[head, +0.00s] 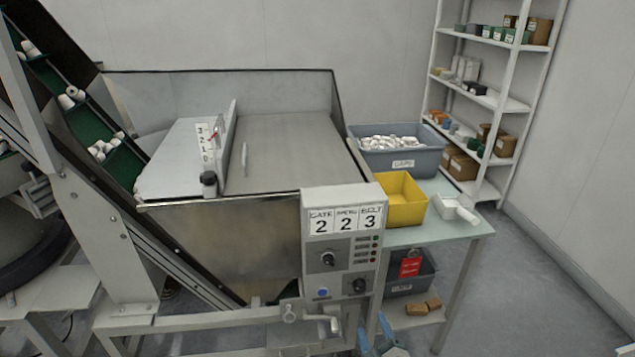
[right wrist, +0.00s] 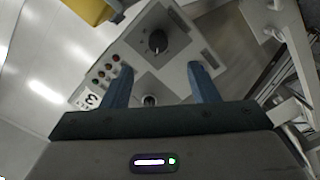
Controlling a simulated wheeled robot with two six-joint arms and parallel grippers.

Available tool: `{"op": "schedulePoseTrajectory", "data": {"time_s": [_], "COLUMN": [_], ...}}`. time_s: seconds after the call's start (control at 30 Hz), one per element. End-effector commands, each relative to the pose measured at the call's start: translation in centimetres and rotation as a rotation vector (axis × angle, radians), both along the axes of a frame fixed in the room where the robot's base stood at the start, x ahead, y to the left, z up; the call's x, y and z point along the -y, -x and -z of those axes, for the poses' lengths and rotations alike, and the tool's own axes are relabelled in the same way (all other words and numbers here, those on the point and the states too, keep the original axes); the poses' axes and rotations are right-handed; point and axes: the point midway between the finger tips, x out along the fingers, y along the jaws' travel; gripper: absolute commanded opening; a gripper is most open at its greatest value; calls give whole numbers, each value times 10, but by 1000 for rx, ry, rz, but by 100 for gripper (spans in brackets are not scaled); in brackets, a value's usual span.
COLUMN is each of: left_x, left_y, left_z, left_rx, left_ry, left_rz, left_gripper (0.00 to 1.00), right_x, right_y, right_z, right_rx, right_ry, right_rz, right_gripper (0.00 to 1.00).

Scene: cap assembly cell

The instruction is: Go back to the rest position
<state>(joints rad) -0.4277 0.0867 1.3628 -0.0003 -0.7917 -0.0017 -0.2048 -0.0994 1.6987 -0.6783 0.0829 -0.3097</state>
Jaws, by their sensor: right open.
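My right gripper (head: 378,335) shows at the bottom edge of the head view, just below the control panel (head: 341,240). Its two blue fingers are apart with nothing between them. In the right wrist view the open fingers (right wrist: 160,72) stand in front of the panel, which carries black knobs (right wrist: 158,41) and a row of small lamps. I cannot tell any contact between fingers and panel. My left gripper is not in view.
A hopper (head: 290,150) stands behind the panel, with a green belt (head: 80,115) carrying white caps at left. At right, a table (head: 440,236) holds a yellow bin (head: 402,200), a grey bin (head: 402,160) and a white scoop (head: 455,208). Floor at lower right is clear.

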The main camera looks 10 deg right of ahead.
Motion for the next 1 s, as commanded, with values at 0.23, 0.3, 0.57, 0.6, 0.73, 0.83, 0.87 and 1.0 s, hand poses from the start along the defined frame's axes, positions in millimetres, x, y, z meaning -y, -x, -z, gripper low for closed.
{"op": "schedulePoseTrajectory", "data": {"time_s": [0.23, 0.3, 0.57, 0.6, 0.73, 0.83, 0.87, 1.0], "left_x": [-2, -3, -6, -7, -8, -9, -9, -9], "left_y": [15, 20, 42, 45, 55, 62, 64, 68], "left_z": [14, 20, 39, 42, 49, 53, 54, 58], "left_rx": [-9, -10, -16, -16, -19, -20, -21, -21], "left_ry": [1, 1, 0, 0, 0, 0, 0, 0], "left_rz": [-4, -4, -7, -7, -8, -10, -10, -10], "left_gripper": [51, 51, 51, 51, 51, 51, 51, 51], "right_x": [19, 29, 67, 73, 91, 101, 104, 110], "right_y": [35, 59, 190, 214, 293, 342, 354, 391], "right_z": [106, 153, 301, 319, 364, 385, 389, 400], "right_rx": [-273, -400, -851, -915, -1106, -1213, -1237, -1312], "right_ry": [-142, -207, -420, -447, -526, -569, -579, -610], "right_rz": [64, 106, 323, 363, 498, 588, 609, 679], "right_gripper": [54, 54, 54, 54, 54, 54, 54, 54]}}
